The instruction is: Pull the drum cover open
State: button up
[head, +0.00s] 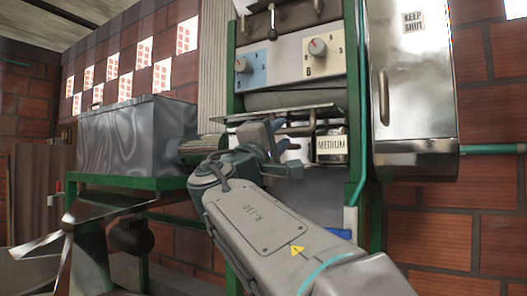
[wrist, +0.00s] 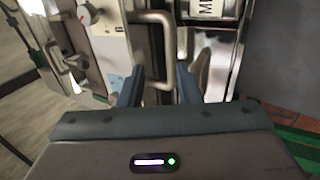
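A dark bar handle (head: 297,130) sits low on the machine's front, just left of the "MEDIUM" label. I take it for the drum cover's handle; the cover's edges are hard to make out. In the wrist view the bent handle (wrist: 165,50) runs into the space between my two fingers. My gripper (head: 277,137) is at the handle in the head view and partly hides it. In the wrist view my gripper (wrist: 159,82) has its blue fingers apart, one on each side of the bar. I cannot tell whether either finger touches it.
A metal door (head: 415,90) marked "KEEP SHUT" with a vertical handle stands to the right. A grey metal box (head: 135,140) on a green frame (head: 130,182) is at left. Green posts flank the machine.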

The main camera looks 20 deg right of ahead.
jog(key=v, duration=0.7)
jog(key=shift+f, duration=0.2)
